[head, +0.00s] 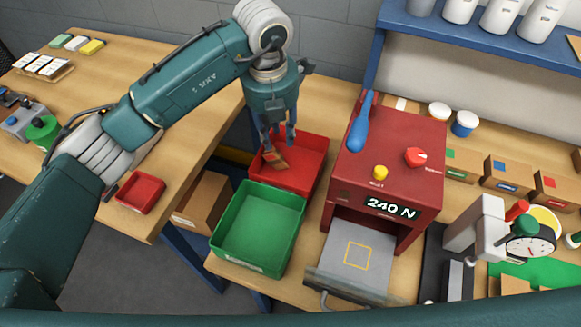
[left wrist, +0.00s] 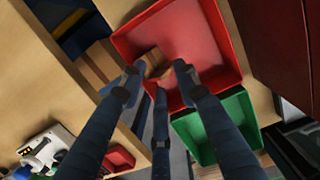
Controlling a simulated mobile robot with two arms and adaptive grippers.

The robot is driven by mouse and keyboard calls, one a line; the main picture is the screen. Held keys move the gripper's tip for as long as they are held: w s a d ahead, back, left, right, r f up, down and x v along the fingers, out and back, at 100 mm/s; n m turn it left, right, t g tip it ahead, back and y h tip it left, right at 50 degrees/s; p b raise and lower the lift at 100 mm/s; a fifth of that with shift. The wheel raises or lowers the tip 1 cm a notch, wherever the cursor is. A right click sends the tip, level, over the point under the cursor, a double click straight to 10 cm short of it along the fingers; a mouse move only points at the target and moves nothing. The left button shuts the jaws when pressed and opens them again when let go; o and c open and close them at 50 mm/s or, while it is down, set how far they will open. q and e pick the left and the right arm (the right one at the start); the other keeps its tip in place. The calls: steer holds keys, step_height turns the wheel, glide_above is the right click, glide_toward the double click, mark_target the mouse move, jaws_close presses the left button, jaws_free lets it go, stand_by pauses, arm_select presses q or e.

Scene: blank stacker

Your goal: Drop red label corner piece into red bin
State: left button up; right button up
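The red bin (head: 312,165) stands on the bench left of the red press, and its red floor fills the top of the left wrist view (left wrist: 205,35). My left gripper (head: 279,138) points down over the bin, its fingers spread apart; they also show in the left wrist view (left wrist: 160,75). A small orange-brown corner piece (head: 277,161) is tilted just below the fingertips, within the bin's outline. It also shows between and beyond the fingertips in the left wrist view (left wrist: 153,60). I cannot tell whether it touches a finger or the bin floor. My right gripper is out of view.
A green bin (head: 262,190) adjoins the red bin in front. The red press (head: 385,150) with a "240 N" display stands close on the right. A small red tray (head: 141,193) sits on the left table. A gap separates the left table from the bench.

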arm_select(q)
step_height(320, 180, up, 9)
steer(key=s, duration=0.1)
steer(key=shift+a, duration=0.2)
stand_by(0.4)
